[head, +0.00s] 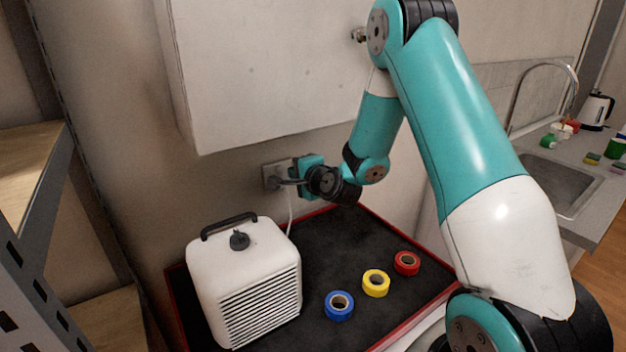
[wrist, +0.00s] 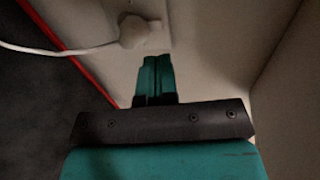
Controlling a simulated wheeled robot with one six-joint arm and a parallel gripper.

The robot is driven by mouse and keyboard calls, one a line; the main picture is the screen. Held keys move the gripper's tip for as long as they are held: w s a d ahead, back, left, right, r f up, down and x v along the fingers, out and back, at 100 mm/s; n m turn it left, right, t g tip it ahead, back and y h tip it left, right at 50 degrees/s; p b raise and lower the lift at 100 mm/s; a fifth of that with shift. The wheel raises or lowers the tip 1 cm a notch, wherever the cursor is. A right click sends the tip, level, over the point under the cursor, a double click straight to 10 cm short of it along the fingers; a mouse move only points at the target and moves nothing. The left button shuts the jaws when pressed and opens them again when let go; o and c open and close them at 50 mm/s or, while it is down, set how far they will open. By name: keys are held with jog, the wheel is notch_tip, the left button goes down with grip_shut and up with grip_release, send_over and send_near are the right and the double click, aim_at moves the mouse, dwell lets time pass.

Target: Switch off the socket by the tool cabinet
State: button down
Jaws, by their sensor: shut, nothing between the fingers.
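The wall socket (head: 268,174) is a pale plate low on the wall, just above the back of the tool cabinet with its black top and red rim (head: 345,240). A plug (wrist: 132,31) with a white cable sits in it, in the wrist view. My gripper (head: 288,182) is at the socket from the right, its teal body beside the plate. In the wrist view its teal fingers (wrist: 155,72) are together and empty, pointing at the plate's edge beside the plug. Whether they touch is unclear. The switch cannot be made out; the fingers partly cover that area.
A white heater (head: 240,275) with a black handle stands on the cabinet's left. Blue (head: 339,305), yellow (head: 376,283) and red (head: 407,263) tape rolls lie to its right. A white wall cabinet (head: 260,75) hangs above the socket. Metal shelving (head: 40,200) is at left.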

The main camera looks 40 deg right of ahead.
jog(key=r+b+v, duration=0.1)
jog(key=b+v, duration=0.1)
jog(key=v, duration=0.5)
jog(key=shift+s+a+r+b, duration=0.15)
jog(key=shift+r+b, duration=0.1)
jog(key=shift+b, duration=0.05)
jog(key=s+a+n+g+y, duration=0.2)
jog(key=a+n, duration=0.2)
jog(key=a, duration=0.2)
jog(key=s+a+r+n+g+y, duration=0.1)
jog(key=s+a+n+g+y, duration=0.1)
jog(key=a, duration=0.4)
jog(key=s+a+r+n+g+y, duration=0.1)
jog(key=s+a+n+g+y, duration=0.1)
jog(key=a+n, duration=0.4)
jog(key=shift+s+r+y, duration=0.2)
jog(key=shift+s+y, duration=0.3)
jog(key=shift+s, duration=0.3)
jog(key=s+a+n+g+h, duration=0.1)
jog(key=s+n+g, duration=0.3)
jog(key=s, duration=0.6)
jog(key=s+a+r+n+g+h, duration=0.1)
jog(key=s+a+n+g, duration=0.2)
jog(key=s+n, duration=0.6)
jog(key=shift+s+a+r+n+g, duration=0.15)
jog(key=shift+s+a+n+g, duration=0.2)
jog(key=shift+s+g, duration=0.7)
jog(key=shift+a, duration=0.1)
